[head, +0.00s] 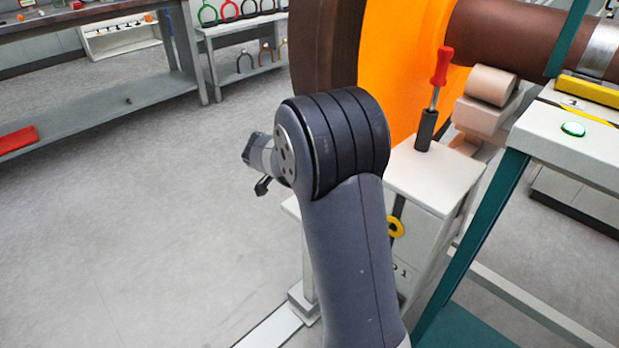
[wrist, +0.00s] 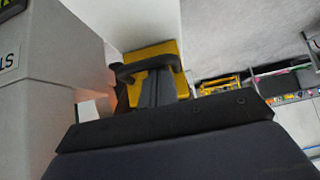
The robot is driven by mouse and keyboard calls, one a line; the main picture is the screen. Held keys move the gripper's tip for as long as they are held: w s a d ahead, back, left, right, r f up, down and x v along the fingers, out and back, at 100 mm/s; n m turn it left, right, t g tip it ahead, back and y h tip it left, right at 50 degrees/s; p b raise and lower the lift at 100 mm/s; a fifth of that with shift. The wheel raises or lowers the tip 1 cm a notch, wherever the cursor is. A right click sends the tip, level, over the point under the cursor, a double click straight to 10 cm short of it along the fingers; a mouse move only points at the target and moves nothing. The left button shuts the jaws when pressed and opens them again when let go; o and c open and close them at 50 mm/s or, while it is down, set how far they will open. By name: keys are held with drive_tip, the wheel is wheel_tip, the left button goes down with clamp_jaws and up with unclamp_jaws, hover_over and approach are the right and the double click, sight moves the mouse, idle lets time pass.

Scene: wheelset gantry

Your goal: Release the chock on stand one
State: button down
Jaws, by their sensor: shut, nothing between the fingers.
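Stand one is a pale box-shaped stand (head: 430,180) right of my arm in the head view, with a partly hidden "1" on its front. A lever with a red handle (head: 441,65) and a black sleeve rises from its top, tilted slightly. Behind the lever, a tan chock-like block (head: 491,86) sits close under the brown shaft, apparently against it. My gripper (wrist: 154,82) shows in the wrist view, fingers together and empty, in front of a yellow block. In the head view my arm hides most of it, left of the stand and away from the lever.
The orange wheel (head: 405,60) and brown shaft (head: 510,35) stand behind the stand. A yellow ring (head: 395,228) is on the stand's front. A teal-framed bench (head: 560,140) with a green button (head: 573,129) is at right. The floor at left is clear.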

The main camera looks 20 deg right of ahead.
drive_tip(key=a+b, duration=0.1)
drive_tip(key=a, duration=0.1)
drive_tip(key=s+a+b, duration=0.1)
drive_tip(key=a, duration=0.1)
drive_tip(key=s+a+b, duration=0.1)
drive_tip(key=a, duration=0.1)
drive_tip(key=shift+s+f+b, duration=0.15)
drive_tip(key=shift+s+b, duration=0.1)
drive_tip(key=shift+b, duration=0.1)
